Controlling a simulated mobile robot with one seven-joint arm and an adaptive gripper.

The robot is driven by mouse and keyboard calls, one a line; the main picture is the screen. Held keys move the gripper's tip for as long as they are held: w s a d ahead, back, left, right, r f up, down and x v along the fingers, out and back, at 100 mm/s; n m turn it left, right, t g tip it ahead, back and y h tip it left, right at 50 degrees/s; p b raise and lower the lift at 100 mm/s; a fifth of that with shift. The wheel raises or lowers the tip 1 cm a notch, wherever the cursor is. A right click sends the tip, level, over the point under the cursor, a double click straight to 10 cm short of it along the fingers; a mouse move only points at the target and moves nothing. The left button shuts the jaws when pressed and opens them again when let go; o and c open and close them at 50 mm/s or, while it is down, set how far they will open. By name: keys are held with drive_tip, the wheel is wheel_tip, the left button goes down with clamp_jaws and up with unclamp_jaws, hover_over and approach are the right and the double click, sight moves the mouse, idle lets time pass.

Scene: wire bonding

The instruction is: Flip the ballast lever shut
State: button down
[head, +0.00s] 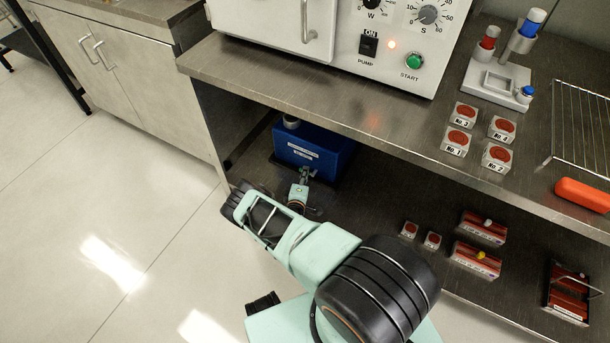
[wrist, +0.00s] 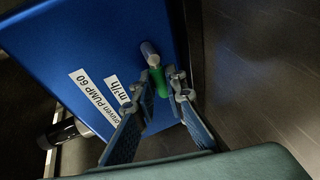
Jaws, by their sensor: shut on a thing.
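The blue pump (head: 322,156) stands on the lower shelf under the bench, with white labels on its face. It fills much of the wrist view (wrist: 95,40), tilted in the picture. The ballast lever (wrist: 151,58) shows there as a short grey rod with a green part, standing out from the pump face. My gripper (wrist: 157,94) is at the pump face, with its fingertips on either side of the green part, shut on the lever. The exact contact is partly hidden by the fingertips. In the head view my gripper (head: 306,174) is at the pump's front and the lever cannot be made out.
The bench top (head: 340,120) overhangs the pump. A white machine (head: 340,55) with knobs and a green button stands on it. Several small numbered boxes and a wire rack (head: 585,120) are to the right. Red boxes (head: 476,259) lie on the lower shelf, right of my arm.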

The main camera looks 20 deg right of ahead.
idle(0.4)
drive_tip(key=c, duration=2)
unclamp_jaws()
drive_tip(key=shift+o, duration=0.2)
drive_tip(key=shift+r, duration=0.1)
drive_tip(key=shift+v, duration=3.8)
